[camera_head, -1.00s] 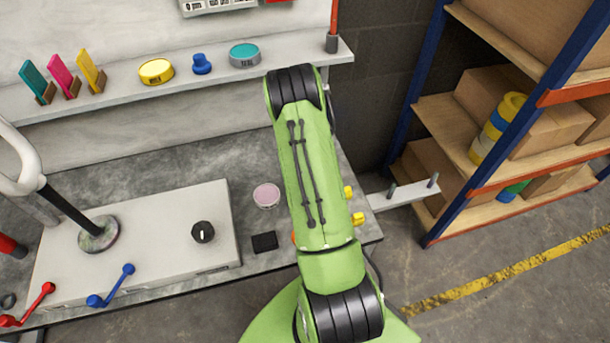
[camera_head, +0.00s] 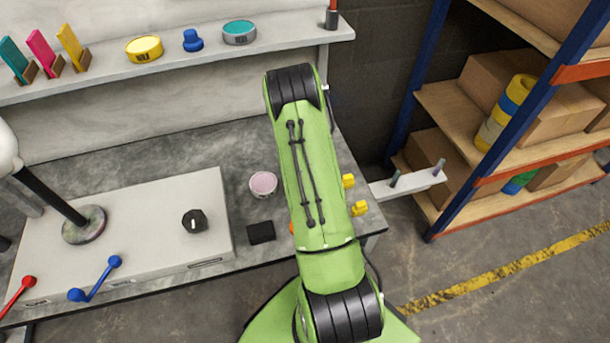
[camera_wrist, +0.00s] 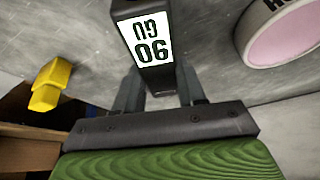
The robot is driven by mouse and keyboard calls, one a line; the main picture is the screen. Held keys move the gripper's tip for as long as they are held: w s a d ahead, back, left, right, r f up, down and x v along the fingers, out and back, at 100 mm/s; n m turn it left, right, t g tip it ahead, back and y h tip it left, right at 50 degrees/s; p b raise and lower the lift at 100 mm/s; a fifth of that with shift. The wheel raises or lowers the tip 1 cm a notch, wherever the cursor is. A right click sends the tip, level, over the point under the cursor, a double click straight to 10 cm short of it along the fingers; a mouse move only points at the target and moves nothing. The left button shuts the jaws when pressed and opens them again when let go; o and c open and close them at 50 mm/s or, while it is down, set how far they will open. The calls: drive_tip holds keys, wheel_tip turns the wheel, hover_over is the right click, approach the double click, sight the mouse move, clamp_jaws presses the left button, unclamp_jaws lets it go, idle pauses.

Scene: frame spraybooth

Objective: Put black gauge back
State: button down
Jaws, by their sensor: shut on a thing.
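A black gauge (camera_wrist: 155,74) with a white label with black characters is between the fingers of my gripper (camera_wrist: 158,88) in the wrist view. The gripper is shut on it, above the grey worktop. In the head view my green arm hides the gripper and the gauge. A small black block (camera_head: 261,232) lies on the worktop (camera_head: 250,208) left of my arm; I cannot tell what it is.
A pink-topped tin (camera_head: 263,184) stands near the arm and also shows in the wrist view (camera_wrist: 285,35). Yellow pieces (camera_head: 348,181) sit at the worktop's right edge. A pegged white bracket (camera_head: 410,183) and a shelving rack (camera_head: 437,110) stand at right. A white box (camera_head: 150,225) fills the left.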

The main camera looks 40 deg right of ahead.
drive_tip(key=shift+f, duration=0.4)
drive_tip(key=c, duration=0.6)
unclamp_jaws()
drive_tip(key=shift+o, duration=0.2)
drive_tip(key=p+v, duration=0.5)
drive_tip(key=v, duration=1)
drive_tip(key=shift+r, duration=0.35)
drive_tip(key=shift+s+a, duration=0.1)
